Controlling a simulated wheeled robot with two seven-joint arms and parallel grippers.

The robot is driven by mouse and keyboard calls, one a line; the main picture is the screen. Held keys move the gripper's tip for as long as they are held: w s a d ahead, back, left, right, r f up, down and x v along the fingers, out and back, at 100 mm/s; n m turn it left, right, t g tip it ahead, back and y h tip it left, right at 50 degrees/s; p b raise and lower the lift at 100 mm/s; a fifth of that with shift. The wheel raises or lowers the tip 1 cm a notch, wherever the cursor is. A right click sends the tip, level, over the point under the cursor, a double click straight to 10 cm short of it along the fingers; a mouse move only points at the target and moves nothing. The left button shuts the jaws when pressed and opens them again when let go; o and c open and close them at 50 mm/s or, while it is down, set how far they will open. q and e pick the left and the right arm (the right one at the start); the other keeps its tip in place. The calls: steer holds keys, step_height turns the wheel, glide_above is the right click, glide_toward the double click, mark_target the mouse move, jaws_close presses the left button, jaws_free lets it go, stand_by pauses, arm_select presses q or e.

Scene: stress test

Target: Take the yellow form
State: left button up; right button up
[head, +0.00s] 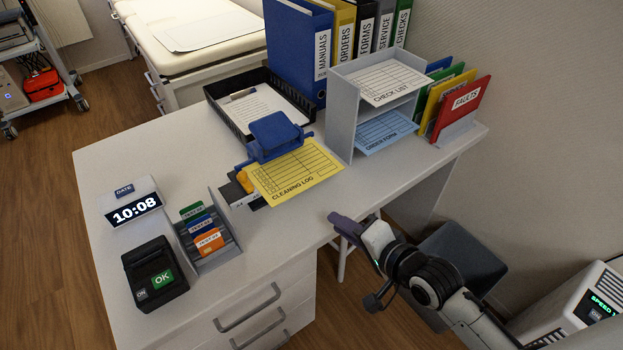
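The yellow form (299,172), printed CLEANING LOG, lies tilted near the front edge of the desk in the head view. Its far left edge is against or under a blue device (274,134) that looks like a punch; I cannot tell whether it is held in it. Part of the form reaches over a small dark and white item below it. My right gripper (347,225) is at the desk's front edge, right of and below the form and apart from it. Its fingers are seen edge-on, so their opening is unclear; I see nothing held. My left gripper is out of view.
A grey shelf (346,115) with a white check list (385,79) and a blue order form (385,131) stands right of the form. A black tray (216,107) is behind. A card rack (222,257) and black terminal (157,285) are at left. Bare desk lies between.

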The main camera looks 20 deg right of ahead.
steer(key=w+r+m, duration=0.1)
steer(key=w, duration=0.1)
steer(key=w+r, duration=0.1)
steer(key=w, duration=0.1)
steer(key=w+a+m, duration=0.1)
steer(key=w, duration=0.1)
steer(key=shift+w+a+r+m, duration=0.1)
steer(key=shift+w+r+m, duration=0.05)
steer(key=shift+r+m, duration=0.2)
steer(key=b+x, duration=0.2)
steer(key=x, duration=0.2)
steer(key=shift+w+a, duration=0.1)
steer(key=shift+w, duration=0.05)
steer(key=shift+w+a+f, duration=0.15)
steer(key=shift+w+f, duration=0.05)
steer(key=shift+w, duration=0.45)
steer(key=shift+c, duration=0.6)
jaws_close()
steer(key=shift+f, duration=0.1)
